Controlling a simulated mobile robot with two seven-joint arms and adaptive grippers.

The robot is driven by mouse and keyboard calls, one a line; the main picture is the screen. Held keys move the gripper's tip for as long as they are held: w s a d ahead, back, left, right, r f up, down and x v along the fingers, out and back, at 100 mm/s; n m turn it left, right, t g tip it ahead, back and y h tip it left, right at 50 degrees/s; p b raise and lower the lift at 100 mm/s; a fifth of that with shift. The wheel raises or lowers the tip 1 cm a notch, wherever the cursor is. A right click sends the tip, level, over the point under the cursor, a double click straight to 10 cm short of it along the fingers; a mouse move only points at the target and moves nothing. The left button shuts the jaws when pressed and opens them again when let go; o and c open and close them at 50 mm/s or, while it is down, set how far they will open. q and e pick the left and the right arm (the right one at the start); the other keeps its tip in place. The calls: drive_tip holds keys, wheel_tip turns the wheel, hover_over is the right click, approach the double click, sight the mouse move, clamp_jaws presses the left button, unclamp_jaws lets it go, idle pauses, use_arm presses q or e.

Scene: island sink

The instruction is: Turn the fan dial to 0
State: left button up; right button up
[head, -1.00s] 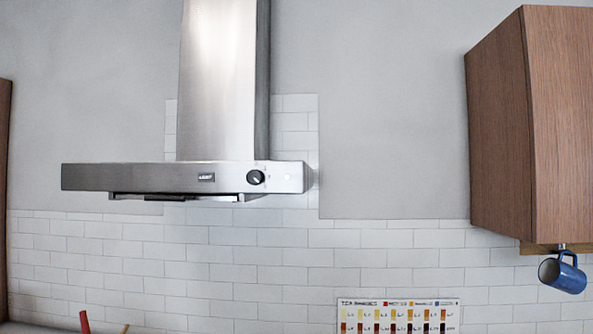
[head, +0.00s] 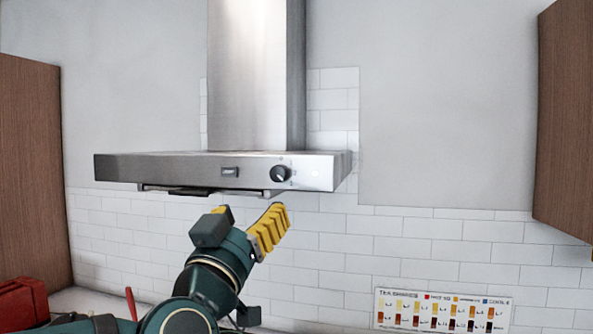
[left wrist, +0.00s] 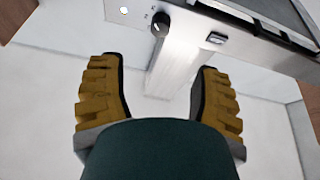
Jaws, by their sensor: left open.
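The fan dial (head: 281,174) is a round black knob on the front face of the steel range hood (head: 180,168), near its right end. In the left wrist view the dial (left wrist: 160,24) shows at the top, beyond the fingers. My left gripper (head: 246,222) has yellow ribbed fingers and is below the hood front, just under the dial in the head view. In the left wrist view its fingers (left wrist: 155,88) are wide apart with nothing between them, and the dial is apart from them. The dial's exact setting is too small to read. My right gripper is out of view.
Wooden cabinets stand at the left (head: 30,170) and right (head: 568,130). A color chart (head: 442,311) is on the white tiled wall. A red object (head: 22,300) sits at lower left. The space before the hood's front is free.

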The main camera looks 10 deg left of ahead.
sight(277, 174)
use_arm(q)
drive_tip(key=p+x, duration=0.2)
drive_tip(key=x, duration=1.1)
drive_tip(key=shift+w+f+p, duration=0.1)
drive_tip(key=shift+w+p, duration=0.05)
drive_tip(key=shift+p, duration=0.2)
clamp_jaws()
